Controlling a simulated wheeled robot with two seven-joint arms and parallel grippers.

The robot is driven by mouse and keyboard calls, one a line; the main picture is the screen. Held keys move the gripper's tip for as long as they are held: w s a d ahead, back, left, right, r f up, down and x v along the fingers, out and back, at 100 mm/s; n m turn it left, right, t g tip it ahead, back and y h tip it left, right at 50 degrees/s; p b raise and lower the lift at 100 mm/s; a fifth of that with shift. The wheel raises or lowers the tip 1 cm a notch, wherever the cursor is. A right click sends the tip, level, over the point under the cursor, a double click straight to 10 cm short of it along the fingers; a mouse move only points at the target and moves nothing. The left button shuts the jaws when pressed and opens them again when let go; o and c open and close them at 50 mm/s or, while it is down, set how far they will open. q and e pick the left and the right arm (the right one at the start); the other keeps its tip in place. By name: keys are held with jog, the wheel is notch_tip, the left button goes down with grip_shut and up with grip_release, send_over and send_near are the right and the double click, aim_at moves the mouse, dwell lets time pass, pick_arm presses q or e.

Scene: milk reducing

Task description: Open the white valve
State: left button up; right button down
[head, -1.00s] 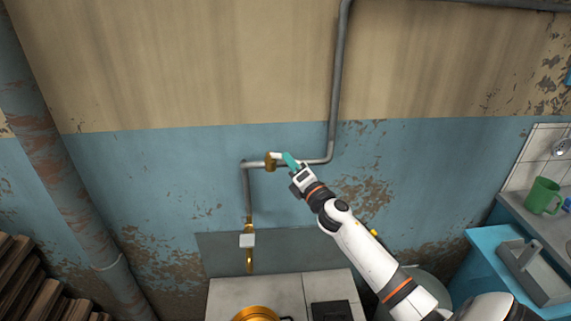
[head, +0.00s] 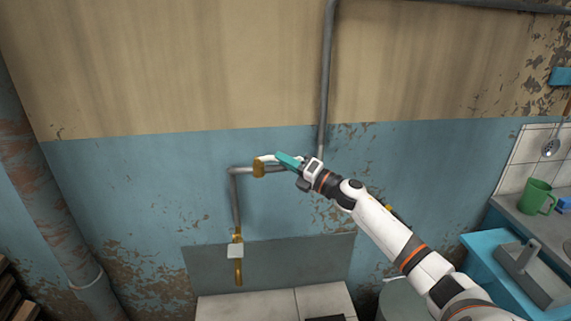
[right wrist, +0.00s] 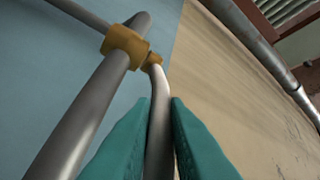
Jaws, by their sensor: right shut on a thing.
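The valve has a brass body (head: 258,168) on the grey wall pipe and a slim white handle (head: 269,158) sticking out to the right. In the right wrist view the brass body (right wrist: 127,45) sits on the pipe, and the handle (right wrist: 158,130) looks greyish and runs between the teal fingers. My right gripper (head: 282,157) is shut on the handle, with its fingers pointing left toward the brass body. The fingers also show in the right wrist view (right wrist: 161,103), one on each side of the handle. My left gripper is not in view.
The pipe (head: 235,200) runs down to a lower brass fitting with a pale block (head: 236,251). A tiled surface (head: 240,308) lies below. A green mug (head: 537,197) and a blue cabinet (head: 485,255) stand at the right. The wall around the valve is clear.

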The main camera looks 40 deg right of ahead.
jog(key=shift+d+r, duration=0.35)
jog(key=shift+r, duration=0.15)
jog(key=c, duration=1.5)
grip_release()
jog(key=shift+w+a, duration=0.1)
jog(key=shift+o, duration=0.3)
jog(key=shift+f, duration=0.15)
jog(key=shift+s+f, duration=0.15)
jog(key=shift+s, duration=0.05)
jog(key=shift+s+f, duration=0.2)
jog(key=shift+s, duration=0.05)
jog(key=b+v, duration=0.3)
jog(key=v, duration=0.8)
jog(key=shift+r, duration=0.2)
jog(key=shift+s, duration=0.1)
